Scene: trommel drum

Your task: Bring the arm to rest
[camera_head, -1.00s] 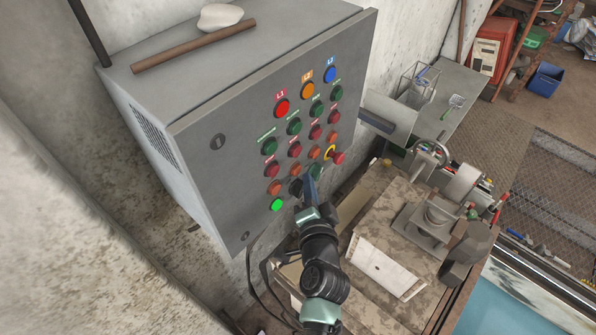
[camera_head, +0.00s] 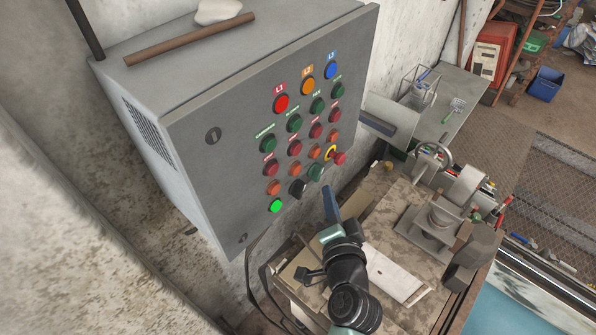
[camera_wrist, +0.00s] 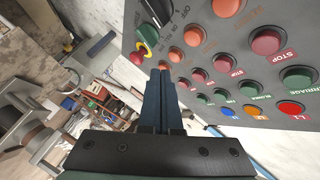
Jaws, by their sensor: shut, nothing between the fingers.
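My gripper (camera_head: 329,196) is shut and empty, held in the air in front of the lower right part of the grey control cabinet (camera_head: 205,185). In the head view it is apart from the panel, just below the lowest buttons. In the wrist view its two dark fingers (camera_wrist: 159,78) lie together, with the button panel (camera_wrist: 225,60) beyond them and to the right. My arm is bent and reaches up from the bottom of the head view. Its base is out of view.
A worktable with a white plate (camera_head: 390,275) and a grey vise (camera_head: 440,222) stands below and right of my arm. The yellow-ringed emergency stop (camera_head: 338,157) sticks out from the panel. A stick (camera_head: 190,39) lies on the cabinet. Cables hang below it.

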